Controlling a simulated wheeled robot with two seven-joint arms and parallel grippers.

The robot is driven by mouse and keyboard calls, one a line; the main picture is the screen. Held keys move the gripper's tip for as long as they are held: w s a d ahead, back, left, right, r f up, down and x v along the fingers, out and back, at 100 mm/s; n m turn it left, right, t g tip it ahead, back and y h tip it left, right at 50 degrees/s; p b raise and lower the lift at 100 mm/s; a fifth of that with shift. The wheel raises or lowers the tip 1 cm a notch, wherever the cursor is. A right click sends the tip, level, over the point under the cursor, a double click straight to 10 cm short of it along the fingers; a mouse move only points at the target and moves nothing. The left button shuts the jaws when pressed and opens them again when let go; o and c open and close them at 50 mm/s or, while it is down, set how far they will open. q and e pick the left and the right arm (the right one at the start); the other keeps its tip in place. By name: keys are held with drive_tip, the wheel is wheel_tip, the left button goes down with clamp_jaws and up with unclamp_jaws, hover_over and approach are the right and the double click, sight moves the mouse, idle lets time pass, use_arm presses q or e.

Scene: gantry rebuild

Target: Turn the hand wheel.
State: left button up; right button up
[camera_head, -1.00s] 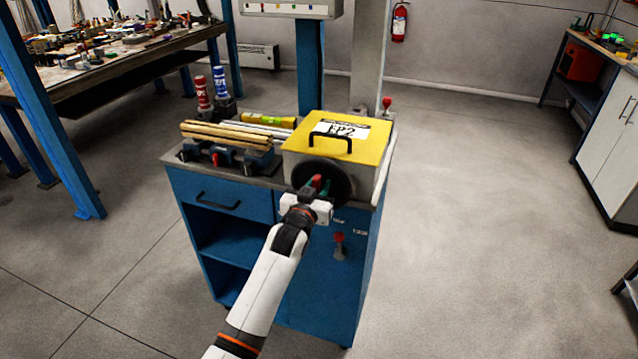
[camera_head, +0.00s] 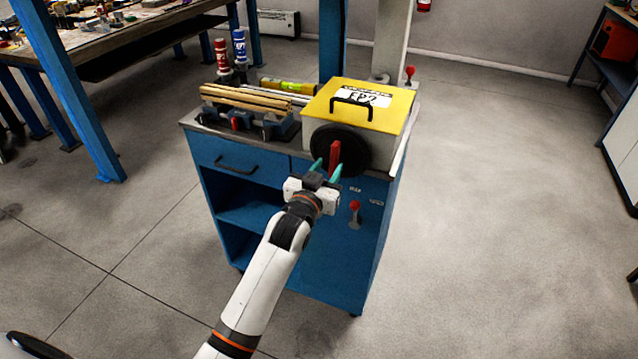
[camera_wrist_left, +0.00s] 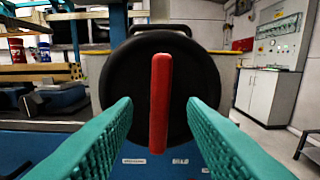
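The hand wheel (camera_head: 355,152) is a black disc on the front of a grey box with a yellow lid. It has a red handle (camera_head: 335,158) that stands upright and points out towards me. My left gripper (camera_head: 325,172) is open just in front of the wheel, with its green fingers spread. In the left wrist view the red handle (camera_wrist_left: 160,100) shows centred between the two fingertips, with clear gaps on both sides. The black wheel (camera_wrist_left: 122,75) fills the middle behind it. I cannot tell whether the fingertips reach beside the handle. My right gripper is not in view.
The box sits on a blue cabinet (camera_head: 240,178). Left of it are a vise with wooden strips (camera_head: 250,97), a yellow level (camera_head: 287,86), and red and blue bottles (camera_head: 240,48). A red-knobbed lever (camera_head: 355,212) is on the cabinet front. The floor to the right is clear.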

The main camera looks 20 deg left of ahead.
use_arm(q)
drive_tip(key=s, duration=0.5)
drive_tip(key=shift+s, duration=0.1)
drive_tip(key=s+f+g, duration=0.3)
drive_tip(key=s+f, duration=0.1)
drive_tip(key=f, duration=0.8)
drive_tip(key=s+f+m+g, duration=0.15)
drive_tip(key=s+f, duration=0.25)
drive_tip(key=f, duration=0.9)
drive_tip(key=s+f+g, duration=0.4)
drive_tip(key=f, duration=0.8)
drive_tip(key=s+f+g, duration=0.4)
drive_tip(key=s+f, duration=0.9)
drive_tip(key=s, duration=0.1)
drive_tip(key=s+a+f+g, duration=0.1)
drive_tip(key=s+f, duration=0.3)
drive_tip(key=s, duration=0.8)
drive_tip(key=s+a+f+g, duration=0.2)
drive_tip(key=s+f+g, duration=0.1)
drive_tip(key=s, duration=0.9)
drive_tip(key=shift+a+f+y, duration=0.2)
drive_tip(key=shift+f+y, duration=0.1)
drive_tip(key=shift+f, duration=0.35)
